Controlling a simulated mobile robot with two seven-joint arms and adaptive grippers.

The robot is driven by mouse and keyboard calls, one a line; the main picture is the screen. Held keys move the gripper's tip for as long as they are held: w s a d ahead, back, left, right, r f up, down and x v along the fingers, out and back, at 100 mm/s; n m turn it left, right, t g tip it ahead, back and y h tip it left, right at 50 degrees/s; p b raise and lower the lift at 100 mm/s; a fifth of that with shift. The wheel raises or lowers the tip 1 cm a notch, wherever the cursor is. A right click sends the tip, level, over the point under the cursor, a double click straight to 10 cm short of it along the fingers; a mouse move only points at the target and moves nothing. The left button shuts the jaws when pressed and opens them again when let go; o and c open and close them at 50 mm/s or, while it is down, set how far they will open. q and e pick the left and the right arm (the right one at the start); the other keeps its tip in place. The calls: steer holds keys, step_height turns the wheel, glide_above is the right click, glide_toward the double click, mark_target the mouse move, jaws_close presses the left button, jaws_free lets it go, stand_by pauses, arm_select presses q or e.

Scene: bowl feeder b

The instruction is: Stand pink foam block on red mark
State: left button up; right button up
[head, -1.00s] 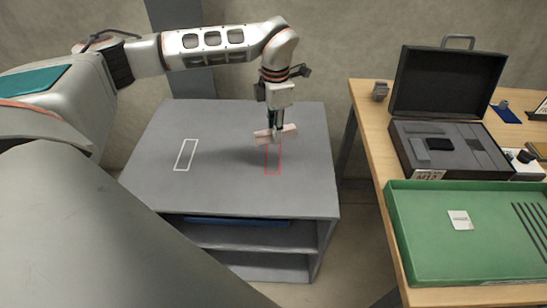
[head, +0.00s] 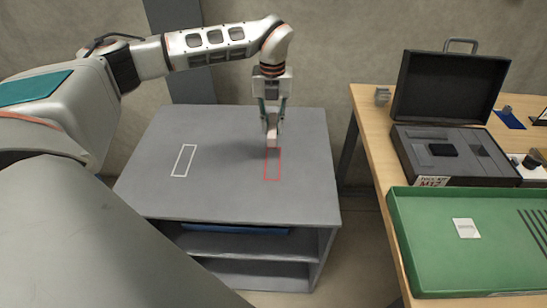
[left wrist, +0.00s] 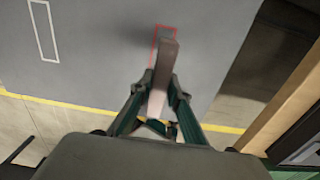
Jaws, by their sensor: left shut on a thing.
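My left gripper (head: 272,122) is shut on the pink foam block (head: 273,145) and holds it over the far part of the red mark (head: 272,180). The mark is a red rectangle outline on the grey cabinet top. In the left wrist view, the block (left wrist: 162,75) is between the fingers (left wrist: 158,88), its long side running roughly along the red mark (left wrist: 165,26). The block covers much of the mark there. I cannot tell whether the block touches the top. My right gripper is not in view.
A white outlined rectangle (head: 183,160) is on the left of the grey cabinet top (head: 225,190), which is otherwise clear. To the right, a wooden table (head: 368,120) bears an open black case (head: 450,85) and a green tray (head: 400,245).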

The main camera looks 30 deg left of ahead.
arm_select(q)
steer(key=b, duration=0.1)
glide_above(273, 163)
step_height(273, 163, down, 8)
steer(key=shift+r, duration=0.2)
steer(key=shift+f, duration=0.7)
step_height(273, 163, down, 4)
steer(key=shift+r+b, duration=0.1)
steer(key=shift+b, duration=0.4)
steer(key=shift+r, duration=0.1)
steer(key=shift+f, duration=0.2)
steer(key=o, duration=0.9)
